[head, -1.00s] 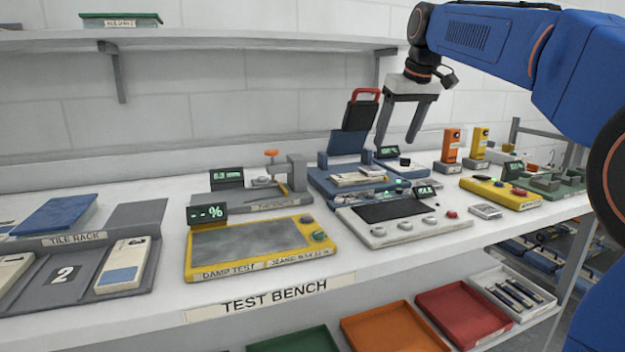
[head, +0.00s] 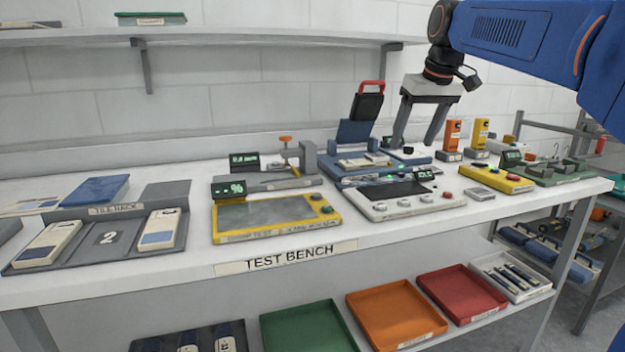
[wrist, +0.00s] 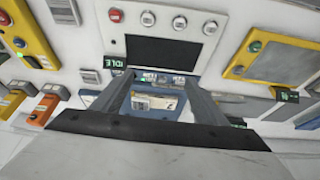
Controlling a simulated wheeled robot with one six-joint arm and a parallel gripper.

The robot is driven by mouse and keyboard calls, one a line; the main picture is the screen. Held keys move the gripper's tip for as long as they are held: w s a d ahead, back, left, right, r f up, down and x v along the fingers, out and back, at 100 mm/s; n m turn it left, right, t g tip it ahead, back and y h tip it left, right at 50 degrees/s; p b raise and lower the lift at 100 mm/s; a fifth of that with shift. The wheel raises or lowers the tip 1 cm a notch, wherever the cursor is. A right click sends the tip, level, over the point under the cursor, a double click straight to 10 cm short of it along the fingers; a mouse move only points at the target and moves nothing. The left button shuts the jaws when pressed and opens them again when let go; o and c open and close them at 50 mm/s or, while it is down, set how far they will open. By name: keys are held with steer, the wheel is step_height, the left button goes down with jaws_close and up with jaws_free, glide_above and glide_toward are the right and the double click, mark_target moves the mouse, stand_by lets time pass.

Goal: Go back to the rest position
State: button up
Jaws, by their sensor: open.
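My gripper (head: 420,138) hangs from my blue arm at the upper right in the head view, over the back right part of the test bench (head: 110,286). Its two grey fingers are apart with nothing between them. In the wrist view the fingers (wrist: 160,92) point toward a blue device (wrist: 185,112) with its contents partly hidden by the fingers. In the head view this blue device (head: 335,170) has a raised lid with a red handle (head: 371,88). The gripper appears above and behind it; exact clearance cannot be told.
A white panel with a dark screen (head: 380,208) stands in front of the blue device. A yellow damp tester (head: 222,236) and a tile rack (head: 80,258) are to the left. Orange and yellow upright devices (head: 453,134) stand right of the gripper. A shelf (head: 250,37) runs above.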

steer(key=s+d+f+m, duration=0.1)
steer(key=s+d+f, duration=0.1)
steer(key=s+f, duration=1.4)
steer(key=s+d+f+m+h, duration=0.1)
steer(key=s+d+f+m, duration=0.1)
steer(key=s+f, duration=1.4)
steer(key=s, duration=0.3)
steer(key=shift+d, duration=0.35)
